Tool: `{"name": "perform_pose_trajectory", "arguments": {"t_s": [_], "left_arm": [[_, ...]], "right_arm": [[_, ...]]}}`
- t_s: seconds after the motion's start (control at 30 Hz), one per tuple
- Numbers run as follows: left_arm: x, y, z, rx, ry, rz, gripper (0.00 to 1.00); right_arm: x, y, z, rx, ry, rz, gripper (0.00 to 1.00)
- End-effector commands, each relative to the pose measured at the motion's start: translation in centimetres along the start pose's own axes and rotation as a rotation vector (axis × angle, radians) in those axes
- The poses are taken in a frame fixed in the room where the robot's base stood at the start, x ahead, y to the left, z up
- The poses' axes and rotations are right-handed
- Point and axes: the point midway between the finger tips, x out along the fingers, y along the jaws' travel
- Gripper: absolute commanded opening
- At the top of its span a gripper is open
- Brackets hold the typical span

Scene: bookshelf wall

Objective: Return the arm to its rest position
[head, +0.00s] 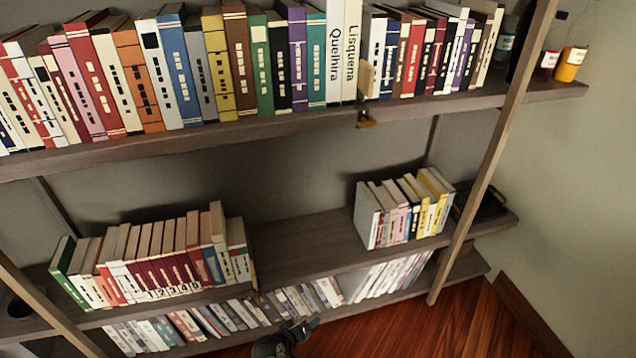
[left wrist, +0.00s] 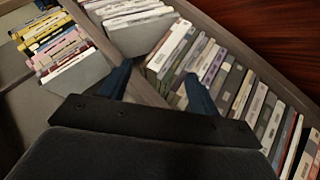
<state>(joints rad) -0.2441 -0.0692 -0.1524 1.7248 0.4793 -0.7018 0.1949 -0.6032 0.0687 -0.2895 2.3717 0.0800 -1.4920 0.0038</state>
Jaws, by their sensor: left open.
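My left gripper (left wrist: 160,82) shows in the left wrist view as two dark blue fingers spread apart on a black bar. It is open, with nothing held between its fingers. Behind the fingers are a shelf edge and rows of books, and I cannot tell the exact gap to them. In the head view a dark part of my arm (head: 283,340) shows at the bottom middle, in front of the lowest shelf. My right gripper is in neither view.
The top shelf (head: 200,143) holds a long row of books. The middle shelf (head: 300,262) holds two book groups with a bare stretch between them. Books (head: 390,275) also fill the lowest shelf. Slanted posts (head: 490,160) stand at both sides. Red wooden floor (head: 440,328) is clear at lower right.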

Motion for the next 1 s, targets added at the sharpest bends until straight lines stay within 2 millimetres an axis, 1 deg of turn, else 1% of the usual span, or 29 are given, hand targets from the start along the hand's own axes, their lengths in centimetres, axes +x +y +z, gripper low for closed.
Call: {"name": "perform_pose_trajectory", "arguments": {"t_s": [0.03, 0.17, 0.27, 0.37, 0.4, 0.47, 0.5, 0.57, 0.6, 0.8, 0.9, 1.0], "left_arm": [[-0.9, 0.6, -0.1, 0.045, -0.036, -0.013, 0.62], [-3.7, 1.5, 0.2, 0.163, -0.144, -0.060, 0.62], [-6.4, 2.1, 0.4, 0.249, -0.224, -0.103, 0.62], [-9.6, 2.5, 0.6, 0.328, -0.302, -0.152, 0.62], [-11.1, 2.7, 0.7, 0.357, -0.332, -0.174, 0.62], [-13.4, 2.9, 0.7, 0.397, -0.373, -0.208, 0.62], [-15.0, 3.0, 0.8, 0.422, -0.400, -0.232, 0.62], [-17.6, 3.2, 0.8, 0.451, -0.435, -0.268, 0.62], [-19.3, 3.4, 0.9, 0.467, -0.454, -0.291, 0.62], [-26.7, 4.6, 0.7, 0.511, -0.484, -0.376, 0.62], [-29.8, 5.5, 0.6, 0.528, -0.460, -0.393, 0.62], [-32.2, 6.1, 1.2, 0.537, -0.457, -0.395, 0.62]], "right_arm": [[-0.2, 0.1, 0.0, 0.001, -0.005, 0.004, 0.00], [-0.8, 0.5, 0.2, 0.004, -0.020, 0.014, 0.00], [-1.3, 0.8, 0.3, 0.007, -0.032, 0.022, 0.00], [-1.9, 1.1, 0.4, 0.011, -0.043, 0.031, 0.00], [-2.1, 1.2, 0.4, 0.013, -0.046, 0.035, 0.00], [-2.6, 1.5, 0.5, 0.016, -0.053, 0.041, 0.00], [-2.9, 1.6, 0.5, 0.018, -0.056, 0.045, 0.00], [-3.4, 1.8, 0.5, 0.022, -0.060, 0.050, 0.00], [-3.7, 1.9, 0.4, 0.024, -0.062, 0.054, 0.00], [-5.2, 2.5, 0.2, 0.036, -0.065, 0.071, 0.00], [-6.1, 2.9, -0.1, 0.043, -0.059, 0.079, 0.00], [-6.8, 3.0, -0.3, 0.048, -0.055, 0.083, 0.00]]}}
